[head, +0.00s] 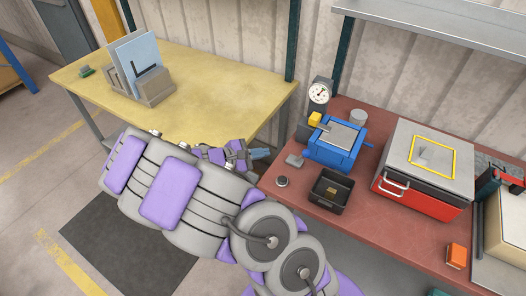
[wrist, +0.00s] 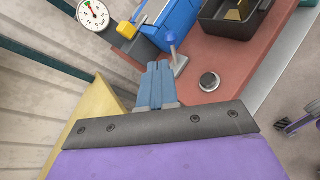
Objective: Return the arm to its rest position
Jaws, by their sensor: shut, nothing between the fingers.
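My arm, grey with purple pads, reaches from the lower right of the head view toward the gap between the yellow table (head: 215,88) and the red-brown bench (head: 350,212). My gripper (head: 260,154) is at its far end, near the bench's left corner. In the wrist view my gripper (wrist: 157,75) shows as two blue-grey fingers pressed together, with nothing between them. The fingertips appear beside a small grey block with a blue-knobbed lever (wrist: 174,52); I cannot tell whether they touch.
On the bench stand a blue vise-like device (head: 336,145), a dial gauge (head: 319,93), a black tray (head: 331,191), a round black button (head: 282,181) and a red box with a grey top (head: 424,168). The yellow table holds a document rack (head: 143,84).

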